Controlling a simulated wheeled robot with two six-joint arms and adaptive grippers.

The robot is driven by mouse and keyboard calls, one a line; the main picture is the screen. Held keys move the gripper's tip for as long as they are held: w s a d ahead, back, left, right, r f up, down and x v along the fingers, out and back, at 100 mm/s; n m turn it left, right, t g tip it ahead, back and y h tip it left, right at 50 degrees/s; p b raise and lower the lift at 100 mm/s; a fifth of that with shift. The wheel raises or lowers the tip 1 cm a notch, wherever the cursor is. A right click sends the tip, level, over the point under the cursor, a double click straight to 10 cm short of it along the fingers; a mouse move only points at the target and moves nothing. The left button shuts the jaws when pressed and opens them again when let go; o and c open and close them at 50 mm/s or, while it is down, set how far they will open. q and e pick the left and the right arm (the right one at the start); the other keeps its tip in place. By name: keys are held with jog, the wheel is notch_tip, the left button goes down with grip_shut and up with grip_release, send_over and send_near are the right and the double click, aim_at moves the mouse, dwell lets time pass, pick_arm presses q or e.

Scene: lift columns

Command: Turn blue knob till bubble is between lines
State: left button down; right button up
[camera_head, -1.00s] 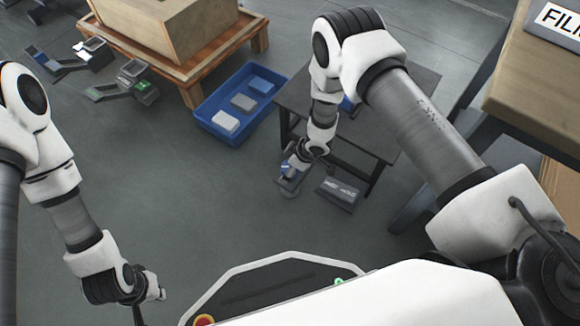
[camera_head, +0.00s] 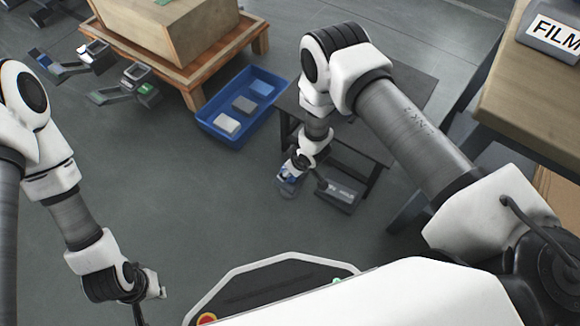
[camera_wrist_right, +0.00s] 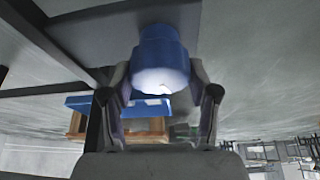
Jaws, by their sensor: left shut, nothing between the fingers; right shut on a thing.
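The blue knob (camera_wrist_right: 160,55) fills the upper middle of the right wrist view, between the two fingers of my right gripper (camera_wrist_right: 160,90). The gripper is shut on it. In the head view my right gripper (camera_head: 292,178) reaches down at a small device beside the dark table, and a bit of blue shows there. A grey box with a lettered face (camera_head: 341,194) stands right of it. The bubble and its lines cannot be made out. My left gripper (camera_head: 156,288) is shut and empty at the lower left, apart from everything.
A dark table (camera_head: 410,92) stands behind the device. A blue bin (camera_head: 212,128) with several blocks lies left of it. A wooden pallet (camera_head: 250,38) carries a large box. A workbench with a "FILM" sign (camera_head: 552,36) is at right.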

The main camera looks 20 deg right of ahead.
jog(key=o, duration=1.1)
jog(key=shift+o, duration=0.2)
jog(key=v, duration=1.2)
